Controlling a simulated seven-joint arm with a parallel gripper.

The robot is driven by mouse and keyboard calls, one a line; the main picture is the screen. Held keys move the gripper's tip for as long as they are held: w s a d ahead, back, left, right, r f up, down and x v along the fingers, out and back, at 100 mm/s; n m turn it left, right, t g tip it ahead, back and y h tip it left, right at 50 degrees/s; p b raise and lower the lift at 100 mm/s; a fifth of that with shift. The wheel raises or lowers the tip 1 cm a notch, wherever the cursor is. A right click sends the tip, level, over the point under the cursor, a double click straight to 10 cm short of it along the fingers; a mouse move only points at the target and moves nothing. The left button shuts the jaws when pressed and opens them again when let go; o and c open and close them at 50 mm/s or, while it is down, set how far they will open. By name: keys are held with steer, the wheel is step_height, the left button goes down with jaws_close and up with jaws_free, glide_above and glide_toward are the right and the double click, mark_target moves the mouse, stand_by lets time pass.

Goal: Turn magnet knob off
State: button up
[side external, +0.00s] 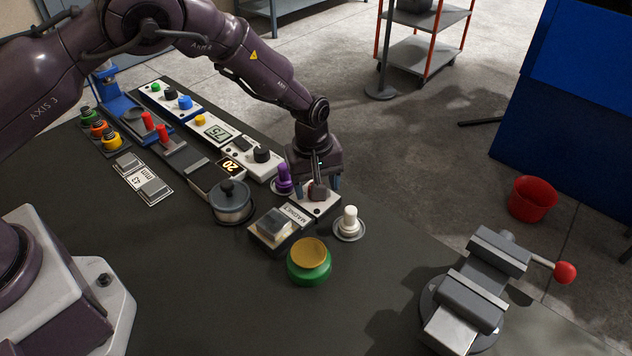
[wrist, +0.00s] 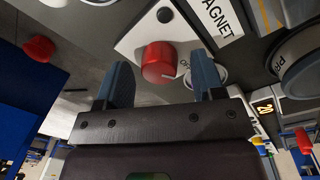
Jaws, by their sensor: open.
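The magnet box (side external: 291,221) is a pale panel with a MAGNET label, standing near the right end of the row of devices on the dark table. Its red round knob (wrist: 158,62) shows clearly in the wrist view, with an OFF mark partly visible beside it. My gripper (side external: 319,184) is over the knob end of the box and points down. In the wrist view my gripper (wrist: 161,68) has its two blue fingers apart, one on each side of the knob. I see gaps between knob and fingers. In the side view the gripper largely hides the knob.
A purple knob (side external: 283,180) and a white knob (side external: 348,224) stand close on either side of the box. A green pot with a yellow top (side external: 309,262) stands in front. A grey vise (side external: 470,289) is at the lower right. The table's front middle is clear.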

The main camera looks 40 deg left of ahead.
step_height(320, 180, up, 13)
steer(key=shift+s+a, duration=0.2)
steer(key=shift+s, duration=0.1)
